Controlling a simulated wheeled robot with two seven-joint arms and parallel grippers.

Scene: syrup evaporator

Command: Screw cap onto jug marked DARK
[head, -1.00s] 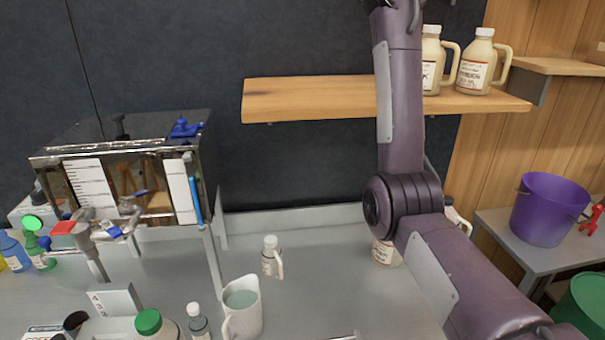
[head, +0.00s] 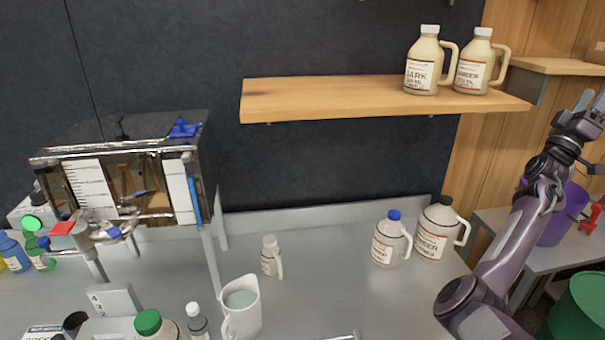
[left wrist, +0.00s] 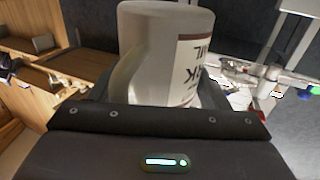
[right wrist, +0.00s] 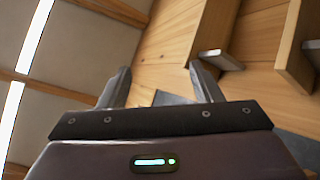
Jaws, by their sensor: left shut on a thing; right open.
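In the left wrist view my left gripper (left wrist: 158,98) is shut on a pale jug (left wrist: 155,50). Its label shows letters ending in "RK", upside down in that picture; its mouth is hidden. This gripper is outside the head view. A cream jug marked DARK (head: 422,68) with a white cap stands on the wooden shelf. My right gripper (head: 592,104) is raised at the right edge of the head view, apart from the jugs. Its fingers are apart and empty in the right wrist view (right wrist: 160,85). No loose cap can be made out.
An AMBER jug (head: 475,66) stands on the shelf (head: 330,98). A blue-capped jug (head: 388,243), a dark-capped jug (head: 433,235) and a small jug (head: 268,258) stand on the counter. A pitcher (head: 242,310) is in front; the evaporator (head: 130,180) is left. Mid-counter is clear.

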